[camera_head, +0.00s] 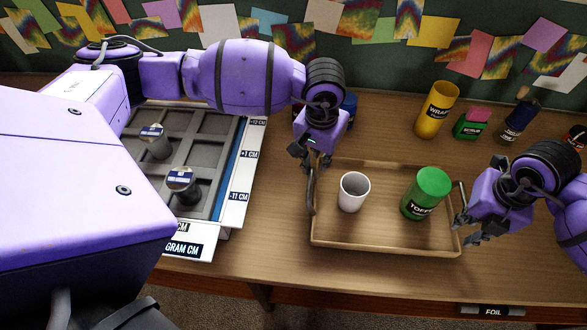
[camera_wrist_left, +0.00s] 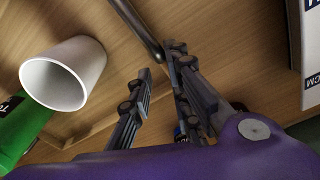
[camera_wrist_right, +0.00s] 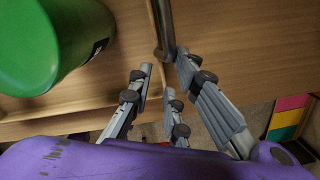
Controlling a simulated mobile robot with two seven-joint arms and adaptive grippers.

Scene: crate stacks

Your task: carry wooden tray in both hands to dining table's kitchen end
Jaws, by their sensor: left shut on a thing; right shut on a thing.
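The wooden tray (camera_head: 385,248) is level over the desk at centre right, holding a white cup (camera_head: 354,192) and a green canister marked TOFFEE or similar (camera_head: 427,194), both upright. I cannot tell whether its base touches the desk. My left gripper (camera_head: 306,160) is shut on the tray's left metal handle (camera_head: 311,192), near its far end. My right gripper (camera_head: 466,224) is shut on the right handle, at the tray's right side. The handles also show at the fingers in the left wrist view (camera_wrist_left: 150,35) and right wrist view (camera_wrist_right: 164,28).
A grey compartment rack (camera_head: 205,157) with white labelled edges and two capped weights stands left of the tray. A yellow WRAP canister (camera_head: 437,109), a green box (camera_head: 470,125) and a dark jar (camera_head: 518,122) stand behind. A FOIL label (camera_head: 492,311) is below the front edge.

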